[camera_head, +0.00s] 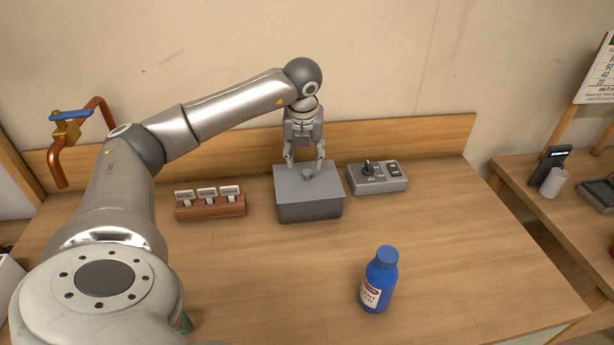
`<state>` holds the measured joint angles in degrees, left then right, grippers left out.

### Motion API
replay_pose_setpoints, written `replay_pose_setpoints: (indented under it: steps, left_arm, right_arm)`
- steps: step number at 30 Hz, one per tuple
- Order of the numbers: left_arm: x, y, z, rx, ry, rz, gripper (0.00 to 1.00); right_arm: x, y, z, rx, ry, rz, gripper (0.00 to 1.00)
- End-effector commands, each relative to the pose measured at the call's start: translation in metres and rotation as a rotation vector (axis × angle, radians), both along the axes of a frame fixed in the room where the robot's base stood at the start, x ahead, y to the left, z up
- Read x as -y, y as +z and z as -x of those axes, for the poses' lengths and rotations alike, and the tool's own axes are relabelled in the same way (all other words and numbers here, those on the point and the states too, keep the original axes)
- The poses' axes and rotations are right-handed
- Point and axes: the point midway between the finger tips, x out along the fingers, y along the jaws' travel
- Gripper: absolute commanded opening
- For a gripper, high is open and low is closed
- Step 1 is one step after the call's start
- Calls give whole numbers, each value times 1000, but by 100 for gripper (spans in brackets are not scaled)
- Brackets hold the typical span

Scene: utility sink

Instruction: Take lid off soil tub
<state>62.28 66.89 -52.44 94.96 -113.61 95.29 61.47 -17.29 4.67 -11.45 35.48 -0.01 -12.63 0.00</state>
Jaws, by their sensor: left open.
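The soil tub (310,211) is a grey box on the wooden counter, near the back. Its flat grey lid (325,191) sits on top, with a small round knob (307,174) in the middle. My left gripper (305,164) points down over the back part of the lid. Its fingers are open, one on each side of the knob as seen here, and the knob looks free between or just in front of them. I cannot tell whether the fingertips touch the lid. My right gripper is not in view.
A grey control box (378,186) with a black knob stands close to the right of the tub. A wooden holder (211,208) with white labels stands to its left. A blue bottle (379,280) stands at the front right. The counter in front of the tub is clear.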

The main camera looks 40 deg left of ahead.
Motion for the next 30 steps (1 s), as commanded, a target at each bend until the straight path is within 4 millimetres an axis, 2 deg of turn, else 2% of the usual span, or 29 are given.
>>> replay_pose_setpoints:
  steps: [5,9,13,22,30]
  left_arm:
    - [-1,-12,-3,-4,0,0,48]
    - [-1,-32,-10,-5,0,0,48]
    - [-5,-49,-13,-2,1,-1,48]
    - [-5,-55,-15,1,0,0,48]
    - [-5,-55,-15,1,0,-1,13]
  right_arm:
    - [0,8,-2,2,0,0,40]
    - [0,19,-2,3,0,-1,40]
    - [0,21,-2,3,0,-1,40]
    - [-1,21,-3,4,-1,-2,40]
    - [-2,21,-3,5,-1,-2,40]
